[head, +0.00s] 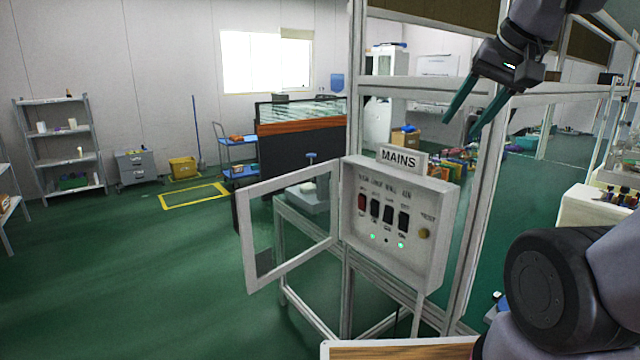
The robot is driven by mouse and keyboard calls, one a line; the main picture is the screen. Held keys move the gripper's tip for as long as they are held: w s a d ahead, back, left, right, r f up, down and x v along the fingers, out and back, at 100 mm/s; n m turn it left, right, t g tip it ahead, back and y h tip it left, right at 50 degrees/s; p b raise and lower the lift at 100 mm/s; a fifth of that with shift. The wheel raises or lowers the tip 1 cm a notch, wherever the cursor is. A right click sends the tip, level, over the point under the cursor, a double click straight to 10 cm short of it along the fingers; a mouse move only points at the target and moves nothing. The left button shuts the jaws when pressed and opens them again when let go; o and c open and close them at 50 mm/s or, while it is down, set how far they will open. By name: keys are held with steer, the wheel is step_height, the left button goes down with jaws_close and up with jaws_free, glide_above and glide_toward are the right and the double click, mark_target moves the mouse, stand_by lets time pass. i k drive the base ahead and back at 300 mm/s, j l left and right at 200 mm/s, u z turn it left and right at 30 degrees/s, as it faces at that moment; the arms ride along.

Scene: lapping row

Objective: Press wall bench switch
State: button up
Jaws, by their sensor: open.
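A light grey switch box (436,203) with a MAINS sign (399,158) on top is fixed to a metal frame post. Its door (252,237) is swung open to the left. Inside is a row of rocker switches: a red one (362,203) at the left, then black ones. The third switch (388,213) sits under a label that seems to read WALL, but the print is too small to be sure. Green lamps (401,245) glow below. A yellowish TEST button (424,233) is at the right. My gripper (461,128) is open and empty, above and right of the box, apart from it.
Metal posts and rails (353,90) of the frame stand around the box. A wooden-topped board (400,350) shows at the bottom edge. A dark bench (300,140), a blue trolley (238,155) and a shelf rack (62,150) stand farther back. The green floor at left is clear.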

mark_target(387, 214)
steer(key=j+z, duration=0.15)
steer(key=z, duration=0.35)
steer(key=j+z, duration=0.35)
steer(key=j, duration=0.4)
steer(key=j+z, duration=0.35)
steer(key=j, duration=0.35)
steer(key=k+j, duration=0.1)
steer(key=j, duration=0.35)
steer(key=k+j, duration=0.1)
steer(key=j, duration=0.4)
steer(key=k+j+z, duration=0.1)
steer(key=j, duration=0.35)
steer(key=k+j, duration=0.1)
steer(key=j, duration=0.4)
